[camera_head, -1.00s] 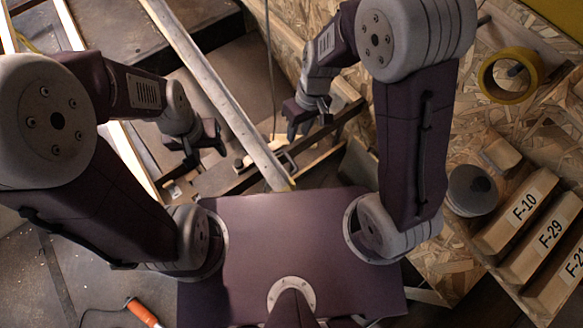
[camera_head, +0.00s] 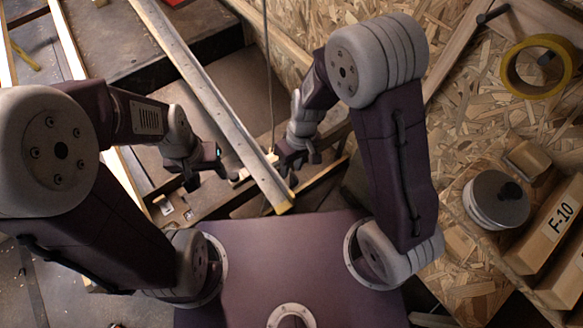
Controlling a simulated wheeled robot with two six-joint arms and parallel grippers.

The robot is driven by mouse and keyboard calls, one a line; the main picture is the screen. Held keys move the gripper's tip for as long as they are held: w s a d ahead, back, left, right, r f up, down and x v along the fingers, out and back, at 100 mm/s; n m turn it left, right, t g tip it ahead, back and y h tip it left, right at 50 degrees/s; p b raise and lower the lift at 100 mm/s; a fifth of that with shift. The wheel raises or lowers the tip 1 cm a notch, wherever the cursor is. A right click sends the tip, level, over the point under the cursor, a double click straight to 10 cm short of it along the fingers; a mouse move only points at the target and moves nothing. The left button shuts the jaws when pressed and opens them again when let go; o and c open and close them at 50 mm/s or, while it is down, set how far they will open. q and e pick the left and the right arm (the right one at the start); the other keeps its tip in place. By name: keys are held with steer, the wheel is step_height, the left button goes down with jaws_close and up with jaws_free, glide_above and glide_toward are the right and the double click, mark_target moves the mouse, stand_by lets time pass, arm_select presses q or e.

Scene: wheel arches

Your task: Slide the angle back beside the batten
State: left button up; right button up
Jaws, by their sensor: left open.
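A long pale grey strip with a yellowish near end (camera_head: 215,92) runs from the top left down to the front edge of my base. It looks like the angle, but I cannot be sure. A wooden strip (camera_head: 325,176), perhaps the batten, lies low behind my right gripper. My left gripper (camera_head: 207,179) is open, just left of the grey strip and apart from it. My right gripper (camera_head: 300,163) is just right of the strip's near end. Its fingers are dark and small, and I cannot tell whether they touch the strip or hold anything.
A chipboard surface on the right holds a yellow tape roll (camera_head: 538,66), a round grey tin (camera_head: 496,200) and wooden blocks, one labelled F-10 (camera_head: 556,222). Pale rails (camera_head: 70,45) run along the left. A thin cable (camera_head: 268,80) hangs near the middle.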

jaws_close()
stand_by(1.4)
